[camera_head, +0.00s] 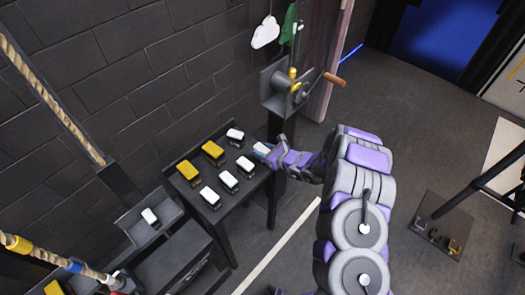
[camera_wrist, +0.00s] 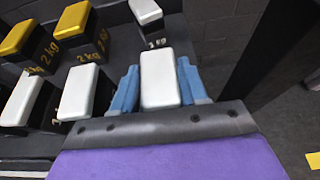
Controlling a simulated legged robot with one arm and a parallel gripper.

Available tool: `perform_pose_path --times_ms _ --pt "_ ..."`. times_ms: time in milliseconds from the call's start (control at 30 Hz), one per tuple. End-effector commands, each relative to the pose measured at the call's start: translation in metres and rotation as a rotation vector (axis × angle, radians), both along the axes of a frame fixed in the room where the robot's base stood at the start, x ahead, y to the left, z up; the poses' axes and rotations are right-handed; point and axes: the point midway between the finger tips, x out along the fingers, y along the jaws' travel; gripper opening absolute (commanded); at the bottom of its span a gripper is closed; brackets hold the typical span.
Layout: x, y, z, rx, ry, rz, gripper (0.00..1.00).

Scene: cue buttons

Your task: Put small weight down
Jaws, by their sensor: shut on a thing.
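My gripper (camera_head: 264,151) is at the right edge of the dark weight table. In the wrist view, its blue fingers (camera_wrist: 158,80) are shut on a white-topped small weight (camera_wrist: 160,70), one on each side. The held weight is mostly hidden by the gripper in the head view. I cannot tell whether its underside touches the table. Several other white small weights (camera_head: 245,166) stand in rows on the table, and one with a kg label (camera_wrist: 146,12) is just beyond the held weight. Two yellow weights (camera_head: 213,152) marked 2 kg stand at the table's back left.
The dark table (camera_head: 232,205) stands by a brick wall. A crank with a wooden handle (camera_head: 335,79) and a dark post are just behind my gripper. Another white weight (camera_head: 150,217) sits on a separate tray at left. Ropes hang at far left.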

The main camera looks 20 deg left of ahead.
Motion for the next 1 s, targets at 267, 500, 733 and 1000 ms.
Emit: perform_pose_path --times_ms 267,500,733,1000 --pt "0.0 0.002 -0.001 -0.001 -0.001 0.002 0.5" --pt "0.0 0.001 -0.002 -0.001 0.001 0.001 0.68" --pt "0.0 0.001 -0.001 -0.001 0.001 0.001 0.68" --pt "-0.011 -0.029 0.015 0.001 0.004 -0.004 0.68"
